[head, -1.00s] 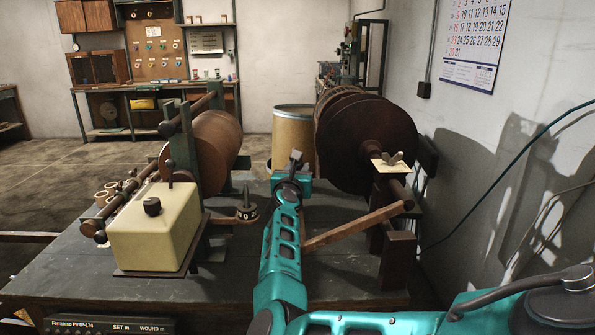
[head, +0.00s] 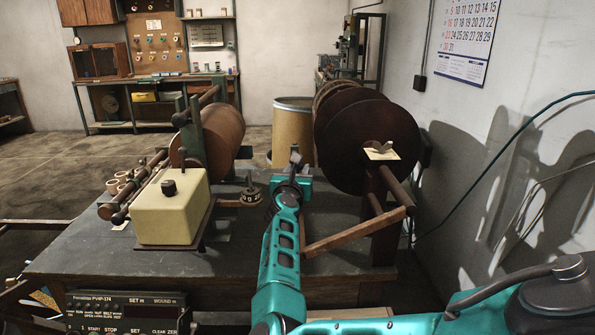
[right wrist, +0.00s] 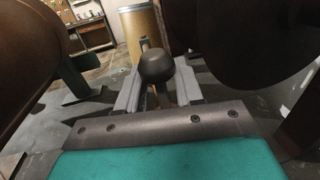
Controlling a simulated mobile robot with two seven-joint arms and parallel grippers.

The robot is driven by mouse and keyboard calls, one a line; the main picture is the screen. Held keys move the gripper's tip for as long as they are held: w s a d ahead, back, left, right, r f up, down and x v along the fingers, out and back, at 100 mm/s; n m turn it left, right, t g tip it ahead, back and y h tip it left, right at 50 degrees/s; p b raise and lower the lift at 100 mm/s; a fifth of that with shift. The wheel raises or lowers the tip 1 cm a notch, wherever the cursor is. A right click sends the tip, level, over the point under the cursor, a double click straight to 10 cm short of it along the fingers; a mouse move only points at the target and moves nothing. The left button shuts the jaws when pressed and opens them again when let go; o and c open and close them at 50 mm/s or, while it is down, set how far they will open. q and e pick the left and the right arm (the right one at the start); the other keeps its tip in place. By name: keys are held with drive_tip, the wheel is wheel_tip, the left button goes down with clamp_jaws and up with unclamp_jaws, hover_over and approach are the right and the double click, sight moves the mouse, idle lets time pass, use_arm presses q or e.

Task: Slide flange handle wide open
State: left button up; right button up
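A dark rounded knob (right wrist: 157,67) stands between the two pale fingers of my right gripper (right wrist: 158,92) in the right wrist view, and I take it for the flange handle's grip. The fingers sit close on both sides of the knob. My left gripper is out of view.
A cream box (head: 170,208) and a brown roll (head: 220,130) stand left on the dark bench (head: 85,250). A drum (head: 293,132) stands behind. A pale plate with a wing-shaped piece (head: 382,151) is at the disc's front. The wall is close on the right.

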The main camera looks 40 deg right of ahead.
drive_tip(key=shift+o, duration=1.6)
drive_tip(key=shift+s+a, duration=0.1)
drive_tip(key=shift+a, duration=0.05)
drive_tip(key=p+v, duration=0.1)
drive_tip(key=v, duration=0.6)
drive_tip(key=shift+p, duration=0.4)
